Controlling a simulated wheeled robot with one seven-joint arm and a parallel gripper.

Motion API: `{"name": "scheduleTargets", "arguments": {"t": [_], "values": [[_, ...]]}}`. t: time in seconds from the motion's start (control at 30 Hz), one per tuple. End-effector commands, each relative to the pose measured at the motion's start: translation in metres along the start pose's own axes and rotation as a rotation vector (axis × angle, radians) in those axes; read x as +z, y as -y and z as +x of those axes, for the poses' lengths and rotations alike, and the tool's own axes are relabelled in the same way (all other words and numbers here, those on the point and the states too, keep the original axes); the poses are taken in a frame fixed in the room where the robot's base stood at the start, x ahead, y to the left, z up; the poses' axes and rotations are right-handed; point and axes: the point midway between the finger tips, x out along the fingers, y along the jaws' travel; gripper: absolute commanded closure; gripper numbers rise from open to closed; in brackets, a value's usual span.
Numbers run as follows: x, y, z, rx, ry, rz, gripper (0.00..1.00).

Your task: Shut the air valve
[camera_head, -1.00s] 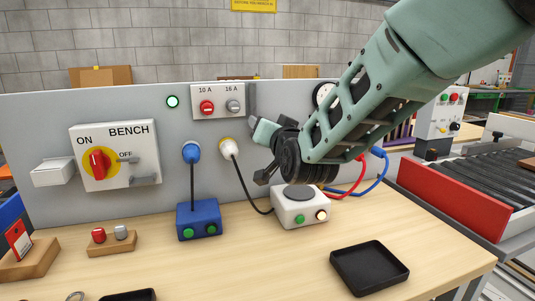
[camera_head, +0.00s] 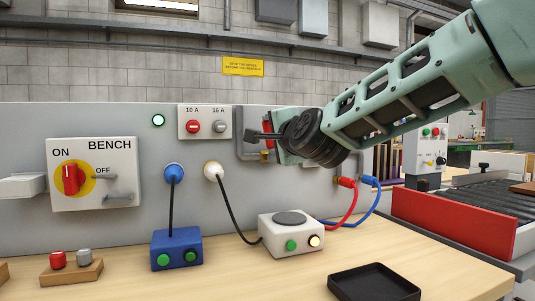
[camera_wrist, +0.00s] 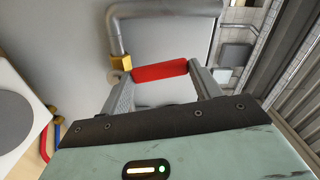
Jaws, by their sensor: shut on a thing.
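The air valve has a red handle (camera_wrist: 160,71) and a brass body (camera_wrist: 121,62) on a grey pipe (camera_wrist: 118,35). In the wrist view the handle extends right from the body, roughly square to the adjoining pipe length. My gripper (camera_wrist: 162,76) is shut on the red handle, one finger at each end. In the head view the handle (camera_head: 267,131) stands upright above the brass body (camera_head: 265,155), partly covered by my gripper (camera_head: 260,136). The pipe (camera_head: 239,135) runs down the panel, then bends right to the valve.
Left on the panel are the BENCH switch (camera_head: 72,178), the 10 A/16 A plate (camera_head: 205,122), and blue (camera_head: 174,172) and white (camera_head: 212,170) plugs. Below are a white box (camera_head: 291,235) and a black tray (camera_head: 374,284). Red and blue hoses (camera_head: 347,183) hang right.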

Motion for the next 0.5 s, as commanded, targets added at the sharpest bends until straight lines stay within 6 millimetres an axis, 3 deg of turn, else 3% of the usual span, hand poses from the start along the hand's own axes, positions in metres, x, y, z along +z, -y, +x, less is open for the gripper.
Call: {"name": "scheduleTargets", "arguments": {"t": [0.5], "values": [[-0.011, -0.003, 0.000, 0.001, 0.000, 0.215, 0.78]]}}
